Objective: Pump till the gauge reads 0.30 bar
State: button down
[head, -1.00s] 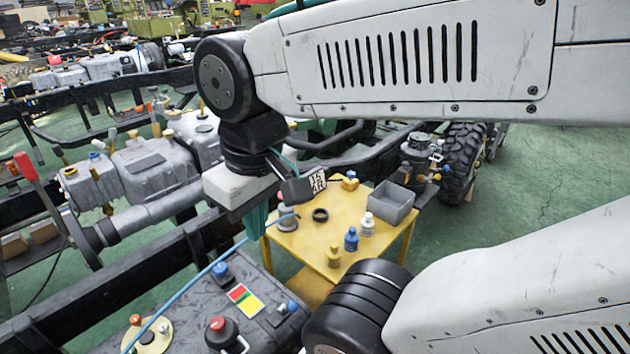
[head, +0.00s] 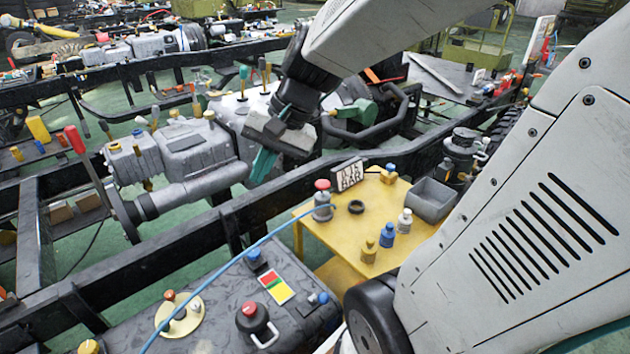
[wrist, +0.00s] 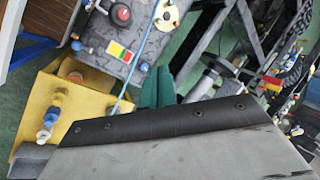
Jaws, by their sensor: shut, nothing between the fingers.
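The grey pump with a red knob (head: 323,203) stands upright at the left edge of the yellow table (head: 310,228) in the head view. A thin blue hose (head: 240,250) runs from it to the lower left across a dark tank. A small white sign (head: 348,174) behind the pump carries a figure above what looks like "BAR"; I cannot read the figure surely. My gripper (head: 263,166), with teal fingers, is shut and empty, left of and apart from the pump, in front of the chassis. The fingers (wrist: 157,92) also show in the wrist view, beside the hose (wrist: 126,88).
On the table are a black ring (head: 356,207), blue (head: 388,235), white (head: 405,220) and yellow (head: 369,250) bottles, and a grey bin (head: 433,200). The dark tank (head: 205,290) has a red-topped knob (head: 250,310). A black chassis rail (head: 180,240) runs left of the table.

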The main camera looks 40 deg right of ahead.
jog(key=w+d+f+m+t, duration=0.3)
jog(key=w+d+m, duration=0.3)
jog(key=w+d, duration=0.25)
jog(key=m+t+h, duration=0.3)
jog(key=m, duration=0.8)
send_over(326, 184)
notch_tip(326, 184, down, 8)
jog(key=f, duration=0.1)
jog(key=shift+s+r, duration=0.1)
jog(key=shift+r, duration=0.15)
jog(key=shift+f, duration=4.4)
jog(key=shift+f, duration=0.4)
